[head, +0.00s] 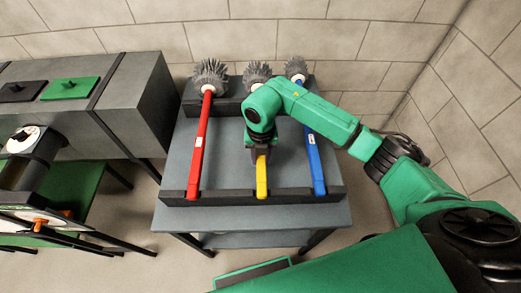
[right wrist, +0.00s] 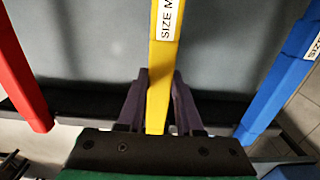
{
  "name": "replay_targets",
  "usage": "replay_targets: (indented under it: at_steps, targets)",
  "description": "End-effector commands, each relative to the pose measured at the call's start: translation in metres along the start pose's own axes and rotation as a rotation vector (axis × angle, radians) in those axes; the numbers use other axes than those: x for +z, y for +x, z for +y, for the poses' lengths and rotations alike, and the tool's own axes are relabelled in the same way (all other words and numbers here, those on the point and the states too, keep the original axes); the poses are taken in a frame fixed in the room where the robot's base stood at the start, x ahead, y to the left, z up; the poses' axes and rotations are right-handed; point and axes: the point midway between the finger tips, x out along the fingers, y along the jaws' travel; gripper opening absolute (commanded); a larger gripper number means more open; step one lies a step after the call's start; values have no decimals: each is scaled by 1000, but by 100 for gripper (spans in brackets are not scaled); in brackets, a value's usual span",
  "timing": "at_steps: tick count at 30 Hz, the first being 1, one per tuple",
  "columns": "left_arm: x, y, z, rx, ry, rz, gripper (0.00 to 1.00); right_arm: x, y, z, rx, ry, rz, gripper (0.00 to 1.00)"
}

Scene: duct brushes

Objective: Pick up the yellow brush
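The yellow brush (head: 262,178) has a long handle and a grey bristle head (head: 257,75). It lies between the red and blue brushes across two dark rests on the grey table. In the right wrist view, its handle (right wrist: 163,75) with a "SIZE M" label runs between the dark purple fingers of my right gripper (right wrist: 161,82). The fingertips are close along both sides of the handle; whether they press on it cannot be told. In the head view, my right gripper (head: 262,150) is over the handle's front half, and my arm hides its middle. My left gripper is not in view.
The red brush (head: 198,150) lies to the left and the blue brush (head: 315,160) to the right, also in the right wrist view (right wrist: 22,75) (right wrist: 280,75). The front rest (head: 225,196) crosses the table (head: 225,222). A grey duct (head: 140,95) stands left.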

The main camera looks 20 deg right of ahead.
Motion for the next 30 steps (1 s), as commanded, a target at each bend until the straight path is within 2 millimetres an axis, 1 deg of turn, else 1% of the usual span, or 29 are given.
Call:
replay_targets:
  at_steps: [1, 2, 30]
  targets:
    - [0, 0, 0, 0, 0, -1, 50, 0, 0, 0, 1, 0, 0, 9]
    - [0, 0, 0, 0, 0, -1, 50, 0, 0, 0, 1, 0, 0, 0]
    - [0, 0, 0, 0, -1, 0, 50, 0, -1, 0, 1, 0, 0, 0]
